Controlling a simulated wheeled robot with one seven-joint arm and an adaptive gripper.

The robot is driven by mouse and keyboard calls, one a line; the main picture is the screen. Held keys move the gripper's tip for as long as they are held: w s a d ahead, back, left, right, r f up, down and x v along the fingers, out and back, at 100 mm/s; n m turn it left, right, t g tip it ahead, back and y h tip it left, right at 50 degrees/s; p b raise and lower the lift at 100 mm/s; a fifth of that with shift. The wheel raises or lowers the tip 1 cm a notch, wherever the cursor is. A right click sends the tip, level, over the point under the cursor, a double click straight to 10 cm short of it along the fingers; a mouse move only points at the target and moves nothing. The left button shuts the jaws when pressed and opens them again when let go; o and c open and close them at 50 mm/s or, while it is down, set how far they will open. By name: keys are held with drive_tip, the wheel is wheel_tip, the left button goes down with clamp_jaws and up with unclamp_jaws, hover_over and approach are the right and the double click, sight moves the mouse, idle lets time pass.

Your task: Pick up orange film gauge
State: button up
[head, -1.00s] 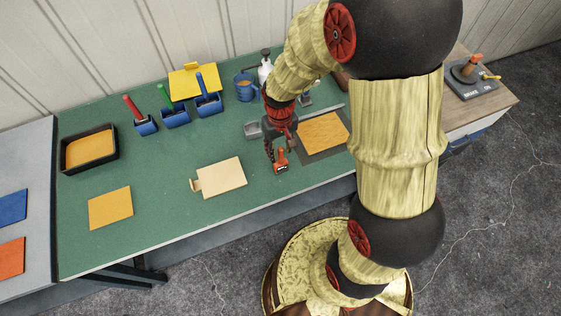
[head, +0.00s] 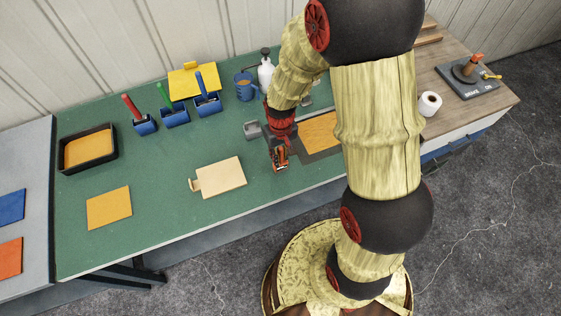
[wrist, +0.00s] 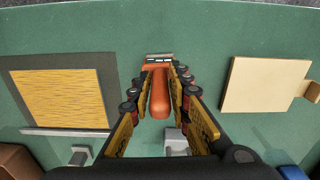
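The orange film gauge (wrist: 160,95) has a rounded orange handle and a dark, toothed-looking far end. In the wrist view it lies between the two fingers of my gripper (wrist: 162,80), its handle pointing toward the palm. The fingers are spread on either side, with gaps along the handle; contact at the tips is hard to tell. In the head view my gripper (head: 279,160) is low over the green bench near its front edge, and the gauge (head: 281,167) is partly hidden by the fingers.
A pale board (head: 222,177) lies left of my gripper, and an orange-yellow panel on a dark mat (head: 322,146) lies right. A small grey block (head: 252,130) stands behind. Rollers, a mug (head: 245,87) and a bottle (head: 265,68) are at the back. Bare green bench surrounds the gauge.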

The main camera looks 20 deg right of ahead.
clamp_jaws()
idle(0.3)
